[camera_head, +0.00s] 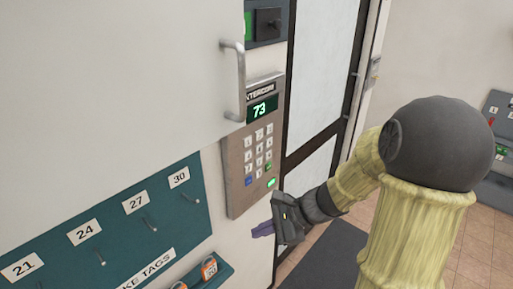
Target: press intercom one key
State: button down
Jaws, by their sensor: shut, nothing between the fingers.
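The intercom (238,170) is a tall tan panel on the wall, with a green-lit display (262,109) reading 73. Below the display is a keypad of small pale keys. The one key (248,141) appears to be at the top left of the keypad, though its digit is too small to read surely. A blue key and green keys sit near the bottom. My gripper (262,230), with purple fingers, is shut and empty. It is below the keypad, near the panel's lower right, and appears apart from the keys. Its fingers point left.
A white cabinet door with a metal handle (234,82) stands close left of the intercom. A teal key board (120,225) with numbered hooks and a small shelf (216,268) with tags are lower left. A dark-framed glass door (318,75) is behind my arm.

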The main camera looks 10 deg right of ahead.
aim_at(249, 142)
jog(key=w+d+r+m+t+y, duration=0.1)
jog(key=w+d+r+m+t, duration=0.9)
jog(key=w+d+m+t, duration=0.1)
jog(key=shift+d+r+m+b, duration=0.2)
jog(key=shift+d+m+b, duration=0.1)
jog(key=shift+d, duration=0.15)
jog(key=p+x, duration=0.2)
jog(key=x, duration=0.4)
jog(key=p+x, duration=0.2)
jog(key=x, duration=0.5)
jog(key=shift+a+r+p, duration=0.2)
jog(key=shift+p, duration=0.1)
jog(key=shift+w+a+f, duration=0.15)
jog(key=shift+w+a, duration=0.1)
jog(key=shift+w, duration=0.1)
